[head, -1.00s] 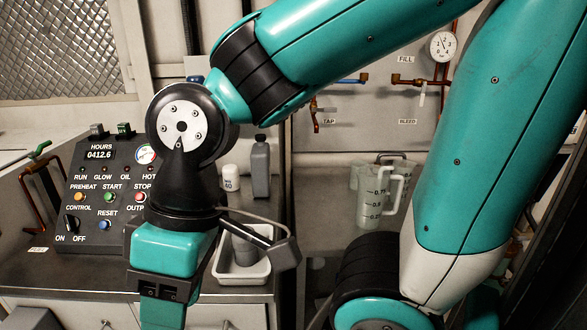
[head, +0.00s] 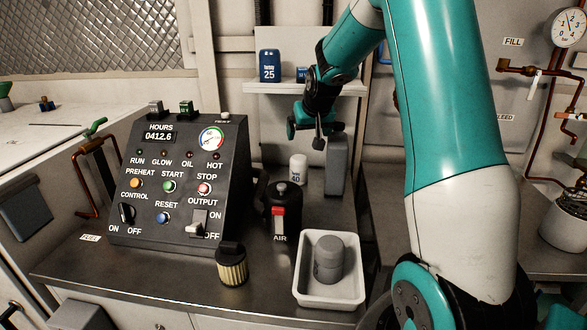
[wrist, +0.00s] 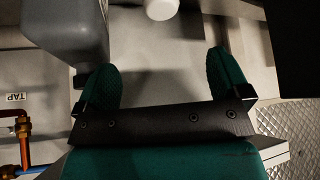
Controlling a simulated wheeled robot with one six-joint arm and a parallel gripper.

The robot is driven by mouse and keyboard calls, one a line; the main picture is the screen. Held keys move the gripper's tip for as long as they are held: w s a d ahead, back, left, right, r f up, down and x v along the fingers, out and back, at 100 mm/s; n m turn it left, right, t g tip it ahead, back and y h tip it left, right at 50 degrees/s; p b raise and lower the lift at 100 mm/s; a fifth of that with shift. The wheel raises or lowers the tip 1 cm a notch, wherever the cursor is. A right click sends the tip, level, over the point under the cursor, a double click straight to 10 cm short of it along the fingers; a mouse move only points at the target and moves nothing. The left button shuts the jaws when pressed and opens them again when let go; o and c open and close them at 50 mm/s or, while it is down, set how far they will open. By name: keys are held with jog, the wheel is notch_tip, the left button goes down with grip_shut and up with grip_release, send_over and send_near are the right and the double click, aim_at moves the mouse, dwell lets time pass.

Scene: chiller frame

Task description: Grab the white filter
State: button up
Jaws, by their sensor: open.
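The white filter (head: 298,168) is a small white cylinder marked 40. It stands upright on the steel counter behind the black AIR canister, beside a grey bottle (head: 336,165). In the wrist view the white filter (wrist: 161,8) shows at the top edge, partly cut off. My gripper (head: 314,122) is above and near it in the head view. In the wrist view my gripper (wrist: 165,65) has its two green fingers spread wide with nothing between them. The filter is beyond the fingertips, apart from them.
The grey bottle stands close on one side of my gripper. A shelf (head: 300,87) with blue cans is behind. The control panel (head: 175,185), AIR canister (head: 283,210), yellowish filter (head: 232,265) and white tray (head: 312,298) with a grey cylinder crowd the counter.

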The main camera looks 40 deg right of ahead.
aim_at(299, 157)
jog(key=p+x, duration=0.2)
jog(key=x, duration=1.4)
jog(key=shift+w+f, duration=0.1)
jog(key=shift+f, duration=0.2)
jog(key=shift+c, duration=0.4)
jog(key=c, duration=1.1)
